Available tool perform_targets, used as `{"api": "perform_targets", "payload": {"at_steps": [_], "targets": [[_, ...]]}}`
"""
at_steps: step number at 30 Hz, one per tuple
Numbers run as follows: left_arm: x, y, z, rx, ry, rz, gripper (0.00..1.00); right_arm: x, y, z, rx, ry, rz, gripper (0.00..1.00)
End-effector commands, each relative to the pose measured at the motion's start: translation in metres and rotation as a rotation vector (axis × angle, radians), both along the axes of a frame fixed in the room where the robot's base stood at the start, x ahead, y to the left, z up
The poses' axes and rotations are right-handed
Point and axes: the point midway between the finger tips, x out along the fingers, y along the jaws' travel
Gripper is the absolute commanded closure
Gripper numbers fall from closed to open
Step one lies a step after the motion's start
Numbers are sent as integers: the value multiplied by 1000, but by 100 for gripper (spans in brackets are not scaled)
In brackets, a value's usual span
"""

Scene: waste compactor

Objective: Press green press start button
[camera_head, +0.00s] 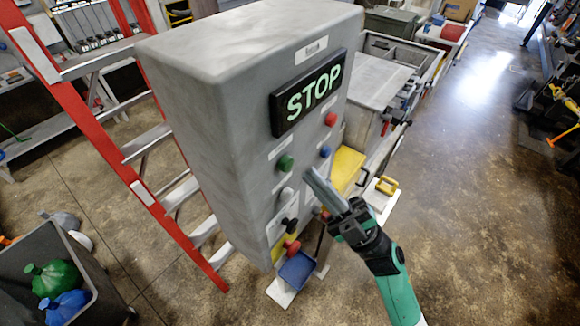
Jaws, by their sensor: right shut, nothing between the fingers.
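A grey control box (200,90) stands in the middle of the head view, its panel facing right. The green button (285,163) is on the panel, below the lit STOP sign (310,92). A red button (331,118), a blue button (326,152) and a white button (287,194) are around it. My right gripper (311,174) is shut and empty, its tips just right of the green button in the picture. I cannot tell whether the tips touch the panel. My left gripper is not in view.
A red ladder (95,125) stands left of the box. A black switch and a red knob (292,247) are low on the panel.

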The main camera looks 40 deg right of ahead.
Motion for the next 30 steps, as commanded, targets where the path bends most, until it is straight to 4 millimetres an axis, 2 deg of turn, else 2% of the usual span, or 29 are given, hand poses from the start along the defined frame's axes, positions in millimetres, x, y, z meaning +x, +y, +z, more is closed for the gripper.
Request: {"api": "perform_targets", "payload": {"at_steps": [6, 30], "targets": [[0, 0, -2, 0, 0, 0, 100, 10, 2, 0, -1, -1, 0, 100], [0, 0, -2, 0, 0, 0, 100, 10, 2, 1, -1, -1, 0, 100]]}}
